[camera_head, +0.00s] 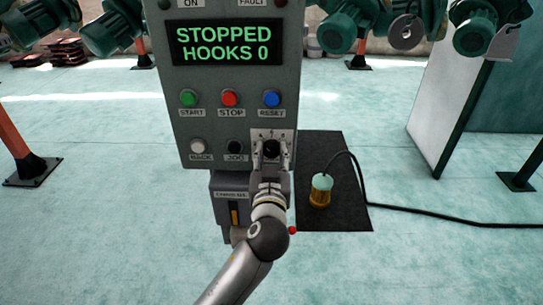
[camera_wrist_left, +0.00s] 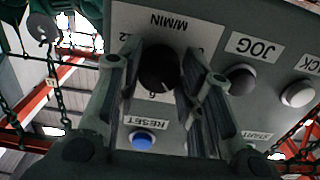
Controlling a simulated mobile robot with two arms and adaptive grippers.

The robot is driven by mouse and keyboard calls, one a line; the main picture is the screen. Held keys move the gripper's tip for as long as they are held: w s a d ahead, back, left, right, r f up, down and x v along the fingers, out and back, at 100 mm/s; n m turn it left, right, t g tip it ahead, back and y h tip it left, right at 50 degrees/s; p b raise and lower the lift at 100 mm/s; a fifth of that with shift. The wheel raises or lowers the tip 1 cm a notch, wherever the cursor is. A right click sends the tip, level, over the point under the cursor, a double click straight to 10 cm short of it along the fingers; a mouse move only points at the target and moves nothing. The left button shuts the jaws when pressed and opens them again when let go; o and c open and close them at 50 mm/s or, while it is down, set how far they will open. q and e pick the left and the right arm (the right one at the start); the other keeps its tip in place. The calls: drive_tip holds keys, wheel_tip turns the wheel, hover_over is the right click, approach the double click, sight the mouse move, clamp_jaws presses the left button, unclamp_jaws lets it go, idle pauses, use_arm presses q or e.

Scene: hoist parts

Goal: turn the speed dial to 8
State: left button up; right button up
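The speed dial (camera_wrist_left: 160,66) is a round black knob on a pale plate marked M/MIN, seen upside down in the left wrist view. A 6 shows beside it; its exact setting is too unclear to read. In the head view the dial (camera_head: 271,147) is at the panel's lower right, partly hidden by my gripper. My left gripper (camera_head: 270,160) is in front of it. In the left wrist view its fingers (camera_wrist_left: 166,75) stand apart on either side of the knob, with no clear contact. My right gripper is not in view.
The grey control panel (camera_head: 218,90) has a display (camera_head: 222,43) reading STOPPED, HOOKS 0. Close by are the blue RESET button (camera_head: 271,99) and black JOG button (camera_head: 236,146).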

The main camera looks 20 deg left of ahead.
use_arm(q)
drive_tip(key=c, duration=0.4)
drive_tip(key=shift+o, duration=0.2)
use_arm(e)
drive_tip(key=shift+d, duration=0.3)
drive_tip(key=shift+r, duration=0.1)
use_arm(q)
drive_tip(key=m+p, duration=0.3)
drive_tip(key=m, duration=0.3)
drive_tip(key=m+p, duration=0.2)
drive_tip(key=m, duration=0.3)
drive_tip(key=shift+a+r+m+p, duration=0.1)
drive_tip(key=shift+r+m+p, duration=0.05)
drive_tip(key=shift+m+p, duration=1.2)
drive_tip(key=shift+m, duration=0.95)
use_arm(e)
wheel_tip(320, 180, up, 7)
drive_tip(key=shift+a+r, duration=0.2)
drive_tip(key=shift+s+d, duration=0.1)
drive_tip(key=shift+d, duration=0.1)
use_arm(q)
drive_tip(key=o, duration=1)
